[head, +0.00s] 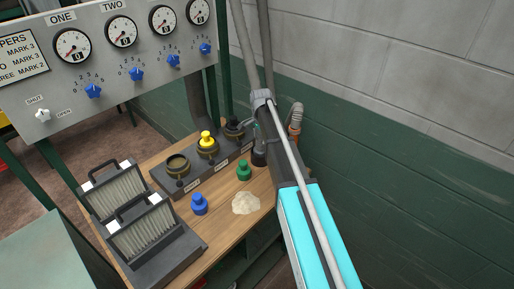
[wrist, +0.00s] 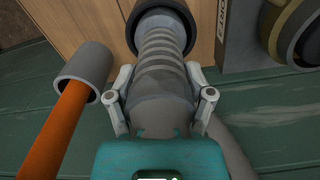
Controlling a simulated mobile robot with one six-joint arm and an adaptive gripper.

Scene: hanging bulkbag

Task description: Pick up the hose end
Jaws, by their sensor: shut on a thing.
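The hose end shows in the wrist view as a grey ribbed sleeve (wrist: 160,50) with a thick black collar (wrist: 162,15) at its far end. My gripper (wrist: 160,78) is shut on it, with one pale finger against each side of the grey sleeve. In the head view my gripper (head: 254,127) is above the right back of the wooden bench. The black collar of the hose end (head: 259,153) hangs below it. The rest of the hose is partly hidden by my arm, and I cannot tell whether the collar touches the bench.
A row of ports (head: 178,166), one with a yellow plug (head: 207,139), stands left of my gripper. A green plug (head: 244,170), a blue plug (head: 199,204), a pale powder heap (head: 246,203) and a filter case (head: 150,235) are on the bench (head: 225,231). An orange-handled thing (head: 296,122) is close right.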

